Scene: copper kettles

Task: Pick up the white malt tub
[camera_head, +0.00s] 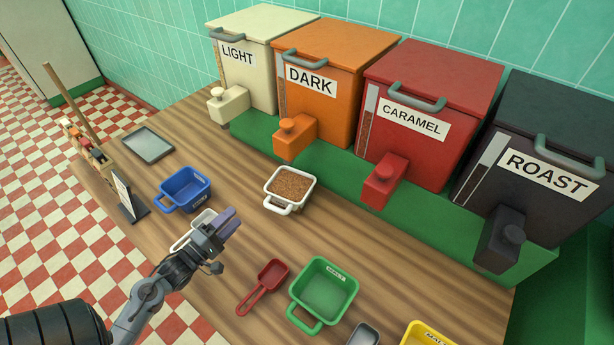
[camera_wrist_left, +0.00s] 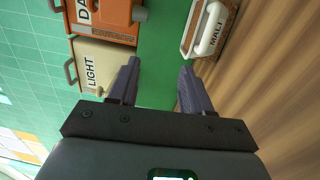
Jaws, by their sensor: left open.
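The white malt tub (camera_head: 302,201) stands upright on the wooden counter, full of brown grain, its handle toward the front. In the left wrist view the tub (camera_wrist_left: 212,36), with a label on its side, lies beyond the tip of the right-hand finger, outside the gap between the fingers. My left gripper (camera_head: 229,222) is open and empty, in front and to the left of the tub, apart from it. The fingers also show in the wrist view (camera_wrist_left: 158,78). My right gripper is in neither view.
Another white item (camera_head: 184,241) is partly hidden behind my left gripper. A blue tub (camera_head: 185,190), red scoop (camera_head: 265,287), green tub (camera_head: 323,291) and yellow tub (camera_head: 428,334) stand around. Four-colour labelled dispensers line the back, including the orange one (camera_head: 330,70). A grey tray (camera_head: 148,145) lies far left.

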